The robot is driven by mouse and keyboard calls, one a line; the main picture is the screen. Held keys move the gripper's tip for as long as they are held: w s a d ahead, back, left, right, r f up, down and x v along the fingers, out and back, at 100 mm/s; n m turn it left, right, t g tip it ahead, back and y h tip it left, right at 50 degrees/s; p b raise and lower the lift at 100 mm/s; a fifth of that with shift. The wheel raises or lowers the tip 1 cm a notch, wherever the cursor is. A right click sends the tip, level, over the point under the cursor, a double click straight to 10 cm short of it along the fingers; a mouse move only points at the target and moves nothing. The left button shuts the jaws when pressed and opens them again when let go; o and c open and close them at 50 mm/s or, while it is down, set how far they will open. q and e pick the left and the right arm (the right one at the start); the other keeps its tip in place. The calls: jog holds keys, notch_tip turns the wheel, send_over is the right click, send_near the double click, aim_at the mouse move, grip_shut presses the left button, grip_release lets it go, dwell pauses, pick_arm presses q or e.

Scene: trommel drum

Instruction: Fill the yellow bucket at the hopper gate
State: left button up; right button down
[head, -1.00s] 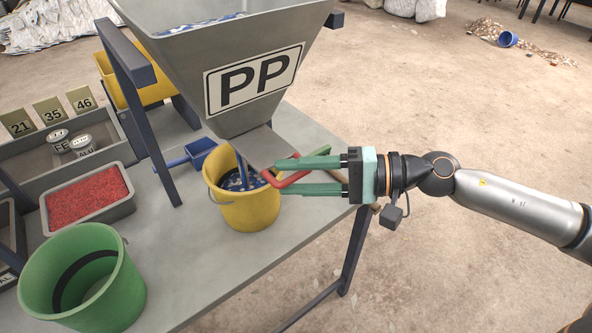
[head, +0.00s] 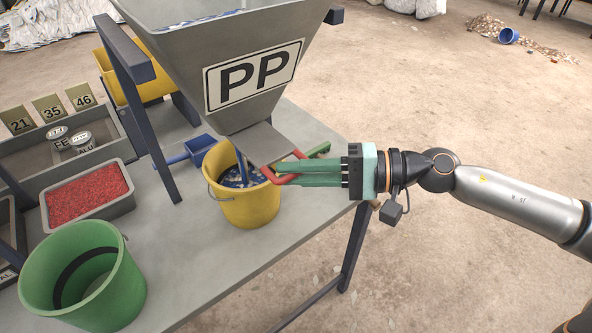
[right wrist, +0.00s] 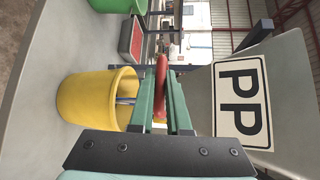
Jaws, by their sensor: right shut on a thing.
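The yellow bucket (head: 255,208) stands upright on the bench under the hopper (head: 225,95) marked PP. Blue and white flakes (head: 238,180) lie in it, and a blue streak shows between the gate and the flakes. The sloping gate chute (head: 262,143) ends just above the bucket. My right gripper (head: 284,174) is shut on the red gate handle (head: 297,155), beside the bucket's right rim. In the right wrist view the red handle (right wrist: 161,75) shows between the fingers, with the bucket (right wrist: 85,98) to the left. My left gripper is out of view.
A green bucket (head: 120,290) stands at the bench's front left. Behind it are a tray of red pellets (head: 88,197) and small cans (head: 57,137). A blue scoop (head: 200,148) lies behind the yellow bucket. Dark frame posts (head: 165,165) flank the hopper.

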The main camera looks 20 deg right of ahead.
aim_at(283, 157)
jog(key=shift+a, duration=0.1)
dwell(0.8)
jog(key=w, duration=0.2)
jog(key=w+a+b, duration=0.1)
jog(key=w, duration=0.1)
jog(key=shift+a, duration=0.2)
jog(key=shift+d, duration=0.1)
jog(key=c, duration=1.3)
grip_release()
jog(key=shift+c, duration=0.2)
jog(key=o, duration=0.3)
jog(key=shift+w+a, duration=0.2)
jog(key=shift+o, duration=0.7)
jog(key=shift+d, duration=0.1)
